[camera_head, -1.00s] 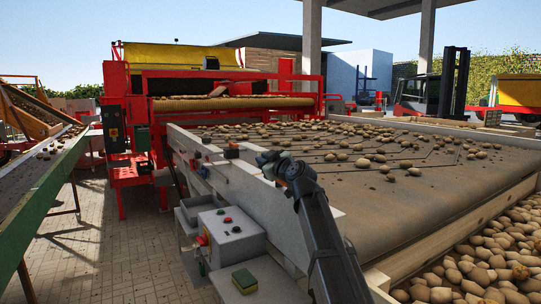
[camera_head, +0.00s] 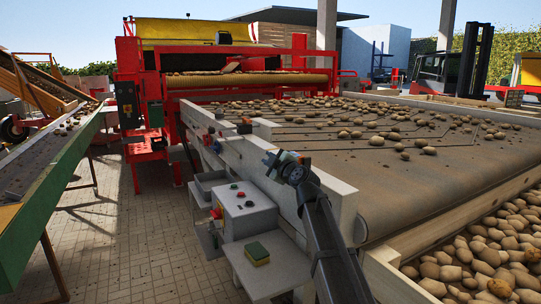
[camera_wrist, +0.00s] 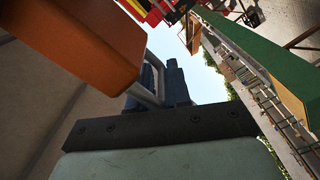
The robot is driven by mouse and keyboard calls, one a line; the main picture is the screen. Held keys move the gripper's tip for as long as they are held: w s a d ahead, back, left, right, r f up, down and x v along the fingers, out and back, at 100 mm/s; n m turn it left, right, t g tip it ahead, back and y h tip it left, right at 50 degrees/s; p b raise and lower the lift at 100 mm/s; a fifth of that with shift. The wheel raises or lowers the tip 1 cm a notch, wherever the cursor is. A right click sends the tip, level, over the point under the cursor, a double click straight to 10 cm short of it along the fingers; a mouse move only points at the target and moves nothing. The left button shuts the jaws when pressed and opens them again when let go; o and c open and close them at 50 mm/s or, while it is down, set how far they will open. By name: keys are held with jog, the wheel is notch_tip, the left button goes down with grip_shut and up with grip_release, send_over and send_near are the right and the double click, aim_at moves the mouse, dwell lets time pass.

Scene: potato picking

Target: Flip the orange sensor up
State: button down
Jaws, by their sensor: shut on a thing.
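My gripper (camera_head: 280,163) is at the top of the pale side wall of the sorting table, on its inner left edge. The orange sensor (camera_wrist: 85,45) shows as a large orange block at the upper left of the wrist view, very close to the camera. My gripper also shows in the wrist view (camera_wrist: 158,88), with dark and blue-grey parts beside the block. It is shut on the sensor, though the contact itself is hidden.
A grey control box (camera_head: 244,209) with buttons stands left of the wall, with a yellow-green sponge (camera_head: 257,253) on the ledge below. The potato belt (camera_head: 420,185) lies to the right. A green conveyor (camera_head: 45,185) is at far left, with open paving between.

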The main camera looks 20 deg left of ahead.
jog(key=shift+d+f, duration=0.15)
jog(key=shift+f, duration=0.5)
jog(key=c, duration=1.2)
grip_release()
jog(key=shift+d, duration=0.1)
jog(key=shift+w, duration=0.1)
jog(key=shift+r, duration=0.1)
jog(key=v, duration=1.3)
jog(key=shift+s+d+r, duration=0.15)
jog(key=shift+s+d, duration=0.1)
jog(key=shift+s, duration=0.05)
